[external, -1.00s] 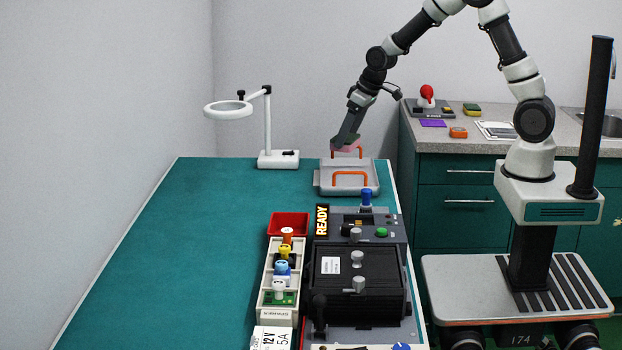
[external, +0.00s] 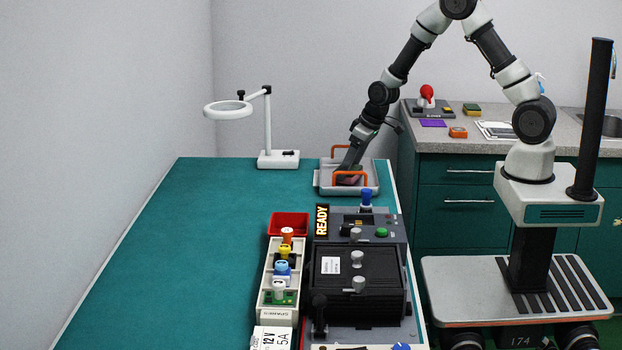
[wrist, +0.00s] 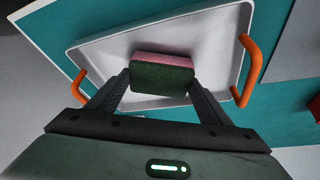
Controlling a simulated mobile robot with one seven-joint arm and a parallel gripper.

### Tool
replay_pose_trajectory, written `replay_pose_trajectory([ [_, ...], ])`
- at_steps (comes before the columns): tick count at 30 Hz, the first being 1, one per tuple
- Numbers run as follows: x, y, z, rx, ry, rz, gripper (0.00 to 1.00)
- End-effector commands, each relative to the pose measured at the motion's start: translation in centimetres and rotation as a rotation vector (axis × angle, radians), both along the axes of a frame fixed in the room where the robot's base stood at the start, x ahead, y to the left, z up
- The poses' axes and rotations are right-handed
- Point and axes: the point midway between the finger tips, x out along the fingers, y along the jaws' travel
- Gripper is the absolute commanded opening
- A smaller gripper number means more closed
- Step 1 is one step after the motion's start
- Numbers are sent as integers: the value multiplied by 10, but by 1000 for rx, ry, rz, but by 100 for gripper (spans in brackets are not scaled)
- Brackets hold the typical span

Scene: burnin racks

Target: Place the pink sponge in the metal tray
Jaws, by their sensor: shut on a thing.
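The pink sponge (wrist: 160,74) has a dark green side that faces the wrist camera. My gripper (wrist: 162,82) is shut on the sponge, one finger at each end. The metal tray (wrist: 105,50) is a shallow pale tray with an orange handle at each end, and the sponge is over its inside in the wrist view. In the external view, the tray (external: 327,187) stands at the far end of the green table, and my gripper (external: 347,178) reaches down inside its rim. The sponge (external: 352,180) is partly hidden there by the near handle. I cannot tell if it touches the tray floor.
A white ring lamp (external: 278,158) stands left of the tray. A dark machine (external: 357,280) with knobs, a red bin (external: 288,222) and a rack of small coloured parts (external: 281,300) stand nearer. The table's left side (external: 190,260) is clear.

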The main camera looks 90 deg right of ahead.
Motion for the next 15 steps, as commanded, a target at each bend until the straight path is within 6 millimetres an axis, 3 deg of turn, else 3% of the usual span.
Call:
replay_pose_trajectory([
  [5, 0, 0, -5, 0, 0, 0, 52],
  [6, 0, 0, -3, 0, 0, 0, 76],
  [9, 0, 0, -3, 0, 0, 0, 92],
  [15, 0, 0, -3, 0, 0, 0, 92],
])
